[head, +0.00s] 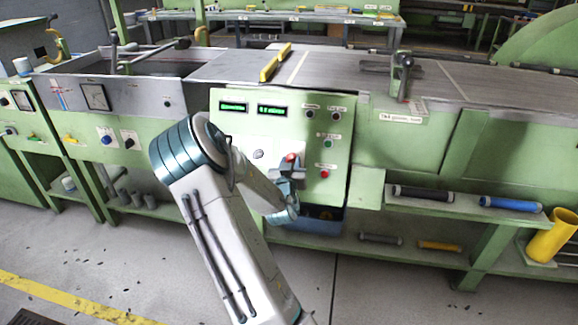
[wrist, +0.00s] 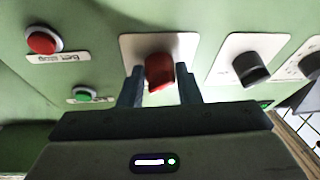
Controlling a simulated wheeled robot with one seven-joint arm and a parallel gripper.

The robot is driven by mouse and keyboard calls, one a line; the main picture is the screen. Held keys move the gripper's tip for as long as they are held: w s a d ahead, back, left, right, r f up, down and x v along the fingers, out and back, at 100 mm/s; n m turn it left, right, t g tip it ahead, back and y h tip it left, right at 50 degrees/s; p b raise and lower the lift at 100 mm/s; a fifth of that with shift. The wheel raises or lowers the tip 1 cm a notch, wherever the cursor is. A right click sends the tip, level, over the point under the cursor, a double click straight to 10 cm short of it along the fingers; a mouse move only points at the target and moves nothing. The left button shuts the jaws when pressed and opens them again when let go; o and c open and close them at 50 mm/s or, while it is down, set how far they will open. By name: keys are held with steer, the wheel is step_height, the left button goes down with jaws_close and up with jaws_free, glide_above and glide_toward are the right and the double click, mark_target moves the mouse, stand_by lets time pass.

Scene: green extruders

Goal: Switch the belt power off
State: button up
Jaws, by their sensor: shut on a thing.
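The green control panel (head: 270,112) stands in the middle of the head view. A red rotary knob (wrist: 159,72) on a white plate is in the middle of the wrist view; its red top also shows in the head view (head: 291,157). My gripper (wrist: 160,88) has one finger on each side of this knob and is shut on it. In the head view my gripper (head: 290,172) is against the panel's lower middle, and my arm hides part of the panel. The knob's own label cannot be read.
A red button (wrist: 43,41) with a small label and a green button (wrist: 84,93) are left of the gripper in the wrist view. A black knob (wrist: 250,66) on a white plate is close on the right. A blue bin (head: 310,224) sits below the panel.

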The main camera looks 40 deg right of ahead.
steer(key=n, duration=0.2)
steer(key=n+y, duration=0.1)
steer(key=n, duration=0.1)
steer(key=n+t+y+b, duration=0.1)
steer(key=n, duration=0.1)
steer(key=shift+s+d+r+n, duration=0.2)
steer(key=shift+s+d+n, duration=0.05)
steer(key=shift+d+n, duration=0.1)
steer(key=shift+d+r+n+y, duration=0.1)
steer(key=shift+n+y, duration=0.5)
steer(key=shift+n, duration=0.65)
steer(key=shift+r+n+y, duration=0.1)
steer(key=shift+n+y, duration=0.5)
steer(key=shift+n, duration=0.6)
steer(key=o, duration=0.9)
steer(key=shift+o, duration=0.2)
